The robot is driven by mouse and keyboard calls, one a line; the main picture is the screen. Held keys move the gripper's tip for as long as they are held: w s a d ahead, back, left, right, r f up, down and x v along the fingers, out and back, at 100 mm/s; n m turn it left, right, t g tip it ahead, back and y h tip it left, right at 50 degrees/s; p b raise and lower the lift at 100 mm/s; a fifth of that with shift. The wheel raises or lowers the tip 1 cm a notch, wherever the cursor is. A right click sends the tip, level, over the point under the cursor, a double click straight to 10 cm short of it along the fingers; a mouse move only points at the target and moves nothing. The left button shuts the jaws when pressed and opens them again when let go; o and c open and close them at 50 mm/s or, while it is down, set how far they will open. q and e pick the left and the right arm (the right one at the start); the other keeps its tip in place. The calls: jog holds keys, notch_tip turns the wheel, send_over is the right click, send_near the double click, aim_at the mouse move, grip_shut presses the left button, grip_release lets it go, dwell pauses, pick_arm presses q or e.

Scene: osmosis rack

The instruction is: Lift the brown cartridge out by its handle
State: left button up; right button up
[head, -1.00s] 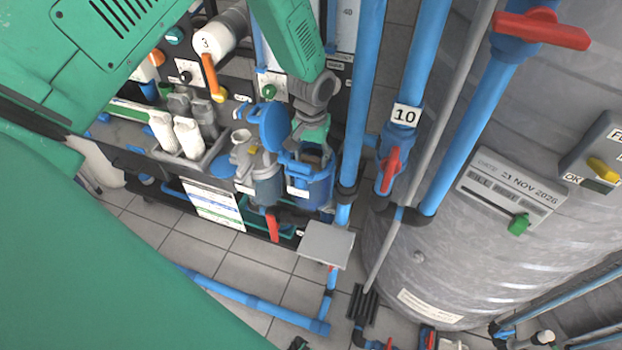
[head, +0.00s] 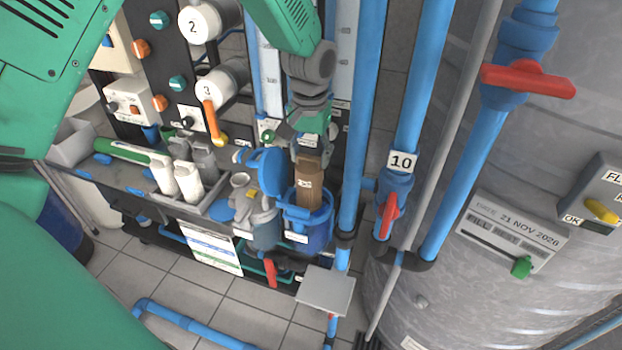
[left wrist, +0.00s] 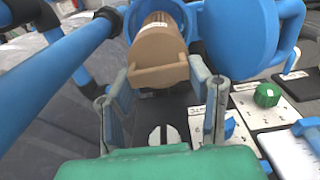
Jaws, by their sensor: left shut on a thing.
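The brown cartridge (head: 309,184) stands upright, its upper part above the rim of an open blue housing (head: 320,231) and its lower part hidden inside. My left gripper (head: 308,150) is above it, shut on its top handle. In the left wrist view the brown cartridge (left wrist: 158,44) shows with its handle bar between the two fingers of the left gripper (left wrist: 160,84), and the blue housing lies behind it. The round blue lid (head: 268,175) stands open to the left of the housing. My right gripper is not in view.
A second housing (head: 255,225) with a grey top stands left of the blue one. A vertical blue pipe (head: 362,120) runs close on the right. White cartridges (head: 175,177) sit in a grey tray at left. A grey plate (head: 326,290) sticks out in front.

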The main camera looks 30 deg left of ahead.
pick_arm(q)
notch_tip(320, 180, up, 4)
jog(key=shift+f, duration=0.2)
jog(key=shift+r+p, duration=0.9)
jog(key=shift+p, duration=0.15)
